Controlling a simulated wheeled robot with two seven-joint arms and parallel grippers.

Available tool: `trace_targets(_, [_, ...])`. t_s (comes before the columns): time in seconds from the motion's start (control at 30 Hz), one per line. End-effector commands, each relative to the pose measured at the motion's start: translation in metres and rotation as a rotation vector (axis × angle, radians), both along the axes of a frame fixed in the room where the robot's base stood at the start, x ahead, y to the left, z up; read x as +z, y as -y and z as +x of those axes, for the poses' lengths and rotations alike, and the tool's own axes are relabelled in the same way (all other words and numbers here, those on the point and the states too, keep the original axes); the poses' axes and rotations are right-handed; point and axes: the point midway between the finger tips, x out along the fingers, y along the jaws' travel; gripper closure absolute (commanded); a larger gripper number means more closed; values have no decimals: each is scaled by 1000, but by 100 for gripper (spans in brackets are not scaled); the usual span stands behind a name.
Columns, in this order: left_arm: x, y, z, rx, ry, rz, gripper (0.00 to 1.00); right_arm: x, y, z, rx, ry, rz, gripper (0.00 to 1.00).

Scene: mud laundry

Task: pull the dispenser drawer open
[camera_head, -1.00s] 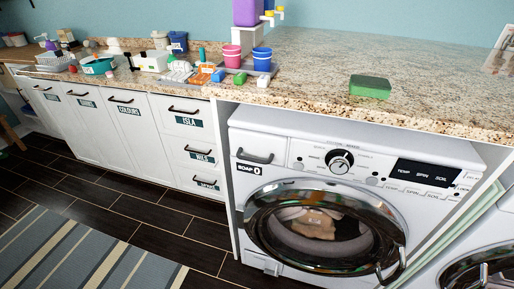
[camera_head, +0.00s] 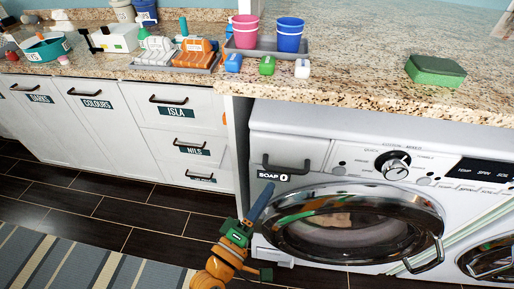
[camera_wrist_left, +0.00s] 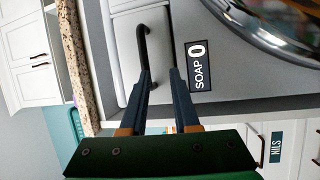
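The dispenser drawer (camera_head: 322,158) is at the upper left of the front washing machine and looks shut. It has a dark bar handle (camera_head: 293,168) and a black SOAP 0 label (camera_head: 272,176) below. My left gripper (camera_head: 268,187) is in front of the machine, just below and left of the handle. In the left wrist view, the gripper (camera_wrist_left: 162,72) is open with a gap between its blue-grey fingers. The handle (camera_wrist_left: 142,44) lies just beyond the left finger's tip there, and I cannot tell whether they touch. My right gripper is not in view.
The round washer door (camera_head: 350,222) is shut below the drawer. A granite countertop (camera_head: 330,80) overhangs the machine, with a green sponge (camera_head: 435,70) and a tray of cups (camera_head: 262,47) on it. White cabinets (camera_head: 100,115) stand left.

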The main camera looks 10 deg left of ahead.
Motion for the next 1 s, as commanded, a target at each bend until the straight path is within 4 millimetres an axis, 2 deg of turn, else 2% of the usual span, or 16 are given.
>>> trace_targets(0.03, [11,1,0,-3,14,-44,70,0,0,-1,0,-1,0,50])
trace_targets(0.1, [20,4,7,-3,23,-71,70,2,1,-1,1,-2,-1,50])
trace_targets(0.4, [28,24,57,-2,22,-64,70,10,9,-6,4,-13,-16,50])
trace_targets(0.7, [27,27,64,-4,19,-60,70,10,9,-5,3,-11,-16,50])
trace_targets(0.77, [27,27,64,-4,19,-60,84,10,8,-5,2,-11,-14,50])
trace_targets(0.8, [27,27,64,-3,19,-59,95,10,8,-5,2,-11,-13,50])
trace_targets(0.83, [27,27,64,-3,19,-59,100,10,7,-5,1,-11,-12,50])
trace_targets(1.0, [27,27,64,-3,19,-59,100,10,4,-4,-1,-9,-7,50])
